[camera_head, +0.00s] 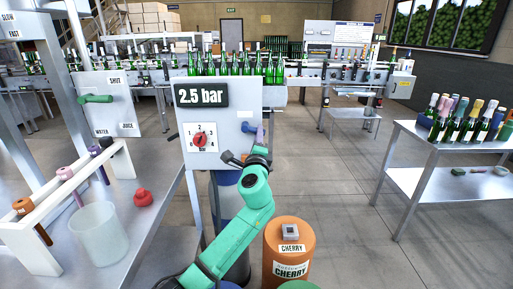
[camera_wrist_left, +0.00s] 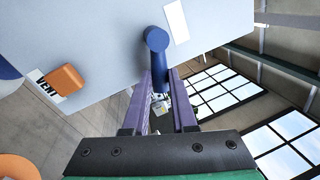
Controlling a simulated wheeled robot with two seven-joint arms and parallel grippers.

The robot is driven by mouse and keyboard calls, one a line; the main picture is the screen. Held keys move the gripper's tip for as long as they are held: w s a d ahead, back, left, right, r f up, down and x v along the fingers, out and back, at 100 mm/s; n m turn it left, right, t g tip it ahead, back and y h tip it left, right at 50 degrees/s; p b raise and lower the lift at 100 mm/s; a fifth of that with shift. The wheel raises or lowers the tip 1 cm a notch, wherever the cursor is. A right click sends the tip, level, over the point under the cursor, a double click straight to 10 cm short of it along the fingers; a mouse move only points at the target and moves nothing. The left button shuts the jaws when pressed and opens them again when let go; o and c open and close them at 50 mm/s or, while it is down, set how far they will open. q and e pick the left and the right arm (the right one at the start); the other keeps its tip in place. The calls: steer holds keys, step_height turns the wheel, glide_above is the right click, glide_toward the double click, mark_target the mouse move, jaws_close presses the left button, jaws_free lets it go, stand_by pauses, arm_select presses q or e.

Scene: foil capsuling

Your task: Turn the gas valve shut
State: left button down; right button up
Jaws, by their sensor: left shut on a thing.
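A blue valve handle (camera_wrist_left: 157,42) sticks out of a pale grey panel in the left wrist view. Its lever runs down between the two purple fingers of my left gripper (camera_wrist_left: 160,82), which is shut on it. In the head view my left gripper (camera_head: 259,143) is at the right side of the panel (camera_head: 222,148), below a small white label. The panel carries a "2.5 bar" display (camera_head: 201,95) and a numbered dial with a red knob (camera_head: 200,139). My gripper hides part of the handle in the head view.
A left panel has a green lever (camera_head: 96,99) under "SHUT". A clear beaker (camera_head: 99,234) and red knob (camera_head: 143,198) stand at left. A bottle cart (camera_head: 428,141) is at right.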

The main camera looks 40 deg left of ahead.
arm_select(q)
steer(key=shift+w+d+r+n+g+y+b, duration=0.2)
steer(key=shift+n+b, duration=0.35)
steer(key=shift+n, duration=0.5)
steer(key=shift+s+a+r+n+g+y+b, duration=0.1)
steer(key=shift+r+n+y+b, duration=0.35)
steer(key=shift+n, duration=0.6)
steer(key=shift+f, duration=0.15)
steer(key=c, duration=0.7)
jaws_free()
steer(key=b+v, duration=0.1)
steer(key=v, duration=0.8)
steer(key=b+v, duration=0.1)
steer(key=v, duration=0.4)
steer(key=shift+s+d+b, duration=0.15)
steer(key=shift+s+b, duration=0.15)
steer(key=shift+s, duration=0.1)
